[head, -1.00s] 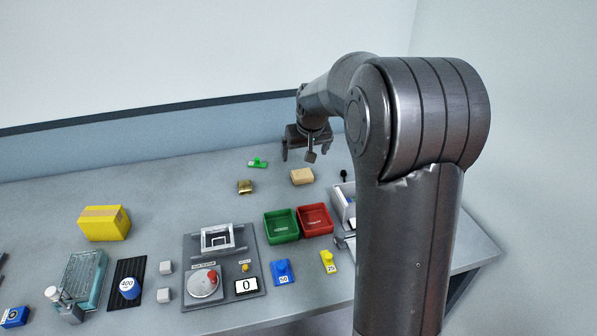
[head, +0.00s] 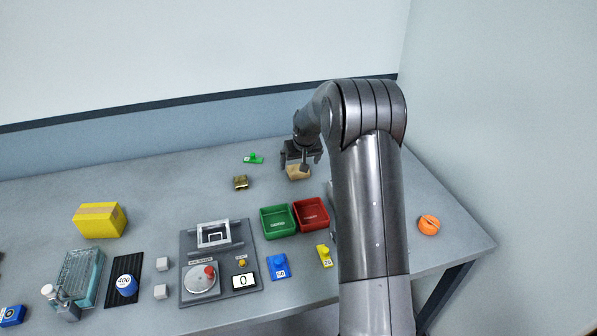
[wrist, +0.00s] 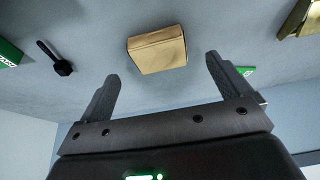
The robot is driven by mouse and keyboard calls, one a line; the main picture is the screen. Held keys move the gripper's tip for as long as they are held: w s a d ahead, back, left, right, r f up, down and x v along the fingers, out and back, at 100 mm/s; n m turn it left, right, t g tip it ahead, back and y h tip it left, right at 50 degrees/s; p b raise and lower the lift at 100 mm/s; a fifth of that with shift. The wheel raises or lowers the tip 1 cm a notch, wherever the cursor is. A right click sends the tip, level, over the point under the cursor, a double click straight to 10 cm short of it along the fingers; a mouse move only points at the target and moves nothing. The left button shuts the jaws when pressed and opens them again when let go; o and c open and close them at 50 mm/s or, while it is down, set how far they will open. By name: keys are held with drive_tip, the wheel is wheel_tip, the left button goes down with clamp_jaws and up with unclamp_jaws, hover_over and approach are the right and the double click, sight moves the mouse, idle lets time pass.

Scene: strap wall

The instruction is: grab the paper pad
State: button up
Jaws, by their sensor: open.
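The paper pad (head: 297,173) looks like a small tan block lying flat on the grey table, towards the back. In the wrist view the pad (wrist: 157,52) lies just beyond the fingertips, between their lines, slightly turned. My gripper (head: 302,160) hangs above and behind the pad in the head view and partly covers its top edge. In the wrist view my gripper (wrist: 161,70) is open, with nothing between its fingers. I see no contact with the pad.
A brass block (head: 240,183) and a green item (head: 253,159) lie left of the pad. Green (head: 278,222) and red (head: 311,215) trays stand in front. A black knobbed piece (wrist: 58,60) is nearby in the wrist view. My arm hides the table right of the pad.

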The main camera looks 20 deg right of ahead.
sight(298, 167)
drive_tip(key=x, duration=0.4)
drive_tip(key=shift+w+f, duration=0.15)
drive_tip(key=shift+w, duration=0.15)
drive_tip(key=shift+c, duration=0.5)
drive_tip(key=c, duration=0.9)
drive_tip(key=shift+c, duration=0.2)
